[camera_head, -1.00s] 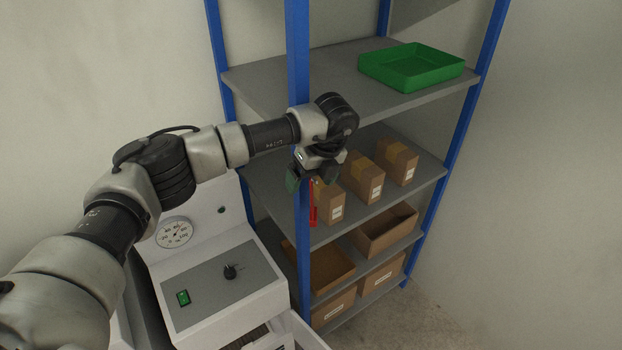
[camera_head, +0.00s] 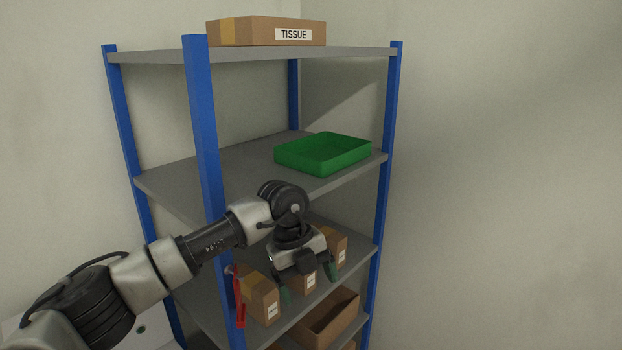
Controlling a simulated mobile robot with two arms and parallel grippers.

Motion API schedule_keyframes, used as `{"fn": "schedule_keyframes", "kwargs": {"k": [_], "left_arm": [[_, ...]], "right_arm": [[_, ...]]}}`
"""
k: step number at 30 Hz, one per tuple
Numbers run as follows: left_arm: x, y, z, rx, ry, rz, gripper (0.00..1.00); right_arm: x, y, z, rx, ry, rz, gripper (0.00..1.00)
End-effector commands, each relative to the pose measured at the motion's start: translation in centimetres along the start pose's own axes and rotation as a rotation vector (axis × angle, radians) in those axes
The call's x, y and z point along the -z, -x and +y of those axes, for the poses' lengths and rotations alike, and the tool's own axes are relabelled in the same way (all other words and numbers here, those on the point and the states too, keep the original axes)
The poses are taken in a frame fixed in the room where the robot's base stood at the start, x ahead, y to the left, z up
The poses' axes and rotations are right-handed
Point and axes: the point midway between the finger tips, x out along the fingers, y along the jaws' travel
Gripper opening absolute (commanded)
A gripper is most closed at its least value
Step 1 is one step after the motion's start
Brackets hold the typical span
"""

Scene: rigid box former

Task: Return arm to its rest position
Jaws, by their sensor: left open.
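My left arm (camera_head: 150,272) comes in from the lower left, in front of the shelf's blue post. My left gripper (camera_head: 309,285) points downward with its two green-tipped fingers spread apart and nothing visible between them. It is in front of the small cardboard boxes on the middle shelf, covering part of them. I cannot tell how far it is from the boxes. My right gripper is out of view.
The shelving rack has a blue front post (camera_head: 203,130) close to my arm. A green tray (camera_head: 322,152) sits on the shelf above the gripper. A "TISSUE" box (camera_head: 266,31) is on top. A red object (camera_head: 239,305) is by the post. An open carton (camera_head: 325,318) sits lower.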

Motion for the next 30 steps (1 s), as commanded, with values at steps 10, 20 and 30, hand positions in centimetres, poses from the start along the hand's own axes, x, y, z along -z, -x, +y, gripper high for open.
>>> {"fn": "schedule_keyframes", "kwargs": {"k": [10, 20, 30], "left_arm": [[15.0, -1.5, -8.6, 1.142, -0.099, 0.609, 0.86], [7.7, 2.2, -1.0, 1.907, 0.799, 0.524, 0.86], [4.4, -10.4, 18.5, 1.523, 1.958, 0.010, 0.86]], "right_arm": [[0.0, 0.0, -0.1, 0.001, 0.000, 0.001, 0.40], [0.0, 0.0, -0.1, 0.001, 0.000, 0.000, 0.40], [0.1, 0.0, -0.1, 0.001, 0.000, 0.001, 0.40]]}}
